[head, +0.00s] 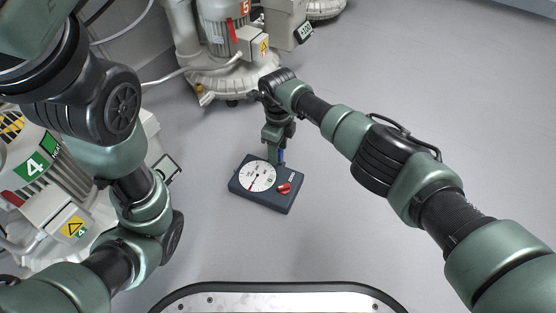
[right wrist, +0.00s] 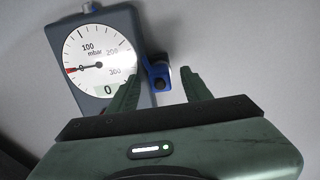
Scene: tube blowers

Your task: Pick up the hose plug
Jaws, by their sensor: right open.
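A small blue piece with a dark and grey round end, which looks like the hose plug (right wrist: 153,75), shows between the two finger tips of my right gripper (right wrist: 160,82) in the right wrist view. It lies close to the left finger; I cannot tell whether they touch. In the head view the blue piece (head: 281,157) shows beside my right gripper (head: 275,157), at the top edge of a dark blue gauge box (head: 275,202). My right gripper is open and points down. My left arm shows, but its gripper is not in view.
The gauge box has a white dial (right wrist: 95,60) and a red knob (head: 284,188). A blower marked 5 (head: 218,35) stands behind, and one marked 4 (head: 50,185) stands at left. Grey floor to the right of the box is clear.

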